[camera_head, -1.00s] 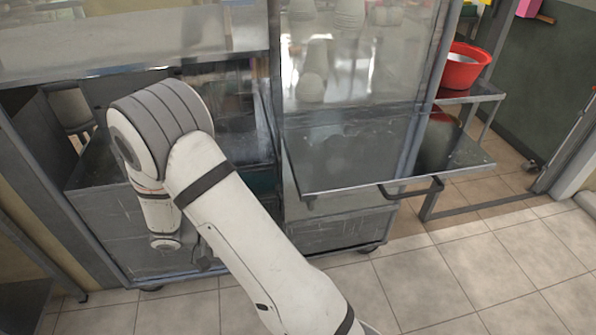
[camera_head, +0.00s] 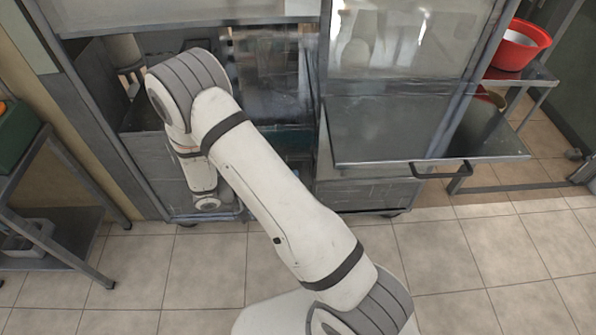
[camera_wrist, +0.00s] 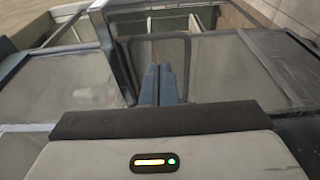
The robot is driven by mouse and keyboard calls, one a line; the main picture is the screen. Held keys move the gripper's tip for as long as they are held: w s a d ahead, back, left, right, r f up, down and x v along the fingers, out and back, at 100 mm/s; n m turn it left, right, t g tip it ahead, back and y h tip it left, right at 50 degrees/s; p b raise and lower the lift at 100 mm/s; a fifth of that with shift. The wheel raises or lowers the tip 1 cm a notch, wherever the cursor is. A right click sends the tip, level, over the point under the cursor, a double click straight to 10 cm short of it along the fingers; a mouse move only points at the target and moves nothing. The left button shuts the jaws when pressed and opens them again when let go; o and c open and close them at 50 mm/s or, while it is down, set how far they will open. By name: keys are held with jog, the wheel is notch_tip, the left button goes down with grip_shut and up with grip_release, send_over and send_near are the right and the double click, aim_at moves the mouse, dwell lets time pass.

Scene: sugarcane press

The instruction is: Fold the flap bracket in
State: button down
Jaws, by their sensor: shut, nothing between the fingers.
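A metal flap (camera_head: 430,140) sticks out level from the front of the press cabinet, to the right of my arm. A dark, U-shaped bracket (camera_head: 441,173) juts out under its front edge, so it appears swung out. My gripper (camera_wrist: 158,70) shows in the wrist view as two dark blue fingers, side by side and shut, with nothing between them. In the head view my gripper is hidden, and the arm hangs in front of the cabinet's left part, well apart from the bracket. In the wrist view I cannot make out the bracket for certain.
A red bowl (camera_head: 518,46) stands on a metal side table at the right. A dark shelf stand (camera_head: 62,225) with a green box is at the left. The tiled floor (camera_head: 480,245) in front of the cabinet is clear.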

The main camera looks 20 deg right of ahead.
jog(key=s+d+p, duration=0.1)
jog(key=d+p, duration=0.1)
jog(key=d, duration=0.9)
jog(key=shift+d+p, duration=0.35)
jog(key=shift+d, duration=0.05)
